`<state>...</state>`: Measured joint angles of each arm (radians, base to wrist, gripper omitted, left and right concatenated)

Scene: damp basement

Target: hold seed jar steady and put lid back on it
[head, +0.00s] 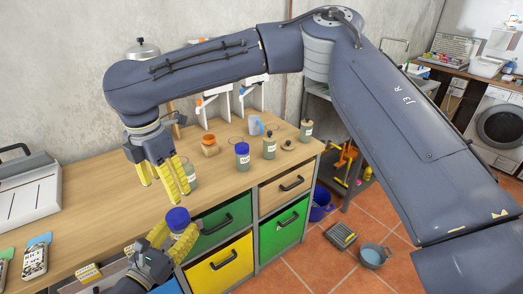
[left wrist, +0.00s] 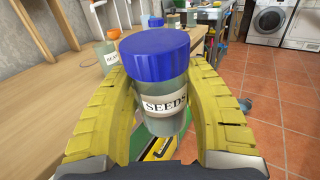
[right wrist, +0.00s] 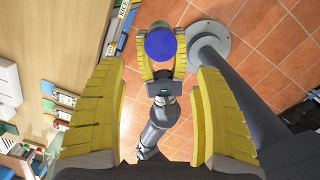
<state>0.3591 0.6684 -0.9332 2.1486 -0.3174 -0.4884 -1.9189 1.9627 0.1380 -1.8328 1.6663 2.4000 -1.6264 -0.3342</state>
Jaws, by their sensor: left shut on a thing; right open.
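The seed jar (left wrist: 165,122), a clear jar labelled SEEDS, is upright between the yellow fingers of my left gripper (left wrist: 165,105). My left gripper is shut on it, holding it in the air in front of the workbench edge. The blue lid (left wrist: 155,58) sits on top of the jar; whether it is tightened I cannot tell. The lid also shows in the head view (head: 178,218) and the right wrist view (right wrist: 160,44). My right gripper (head: 167,183) is open and empty, pointing down, above and behind the lid, apart from it.
The wooden workbench (head: 98,212) carries several jars, including another blue-lidded one (head: 243,158) and an orange-brown pot (head: 210,141). Green and yellow drawers (head: 230,268) face the front below. Seed packets (head: 36,257) lie at the left. A bucket (head: 372,256) stands on the tiled floor.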

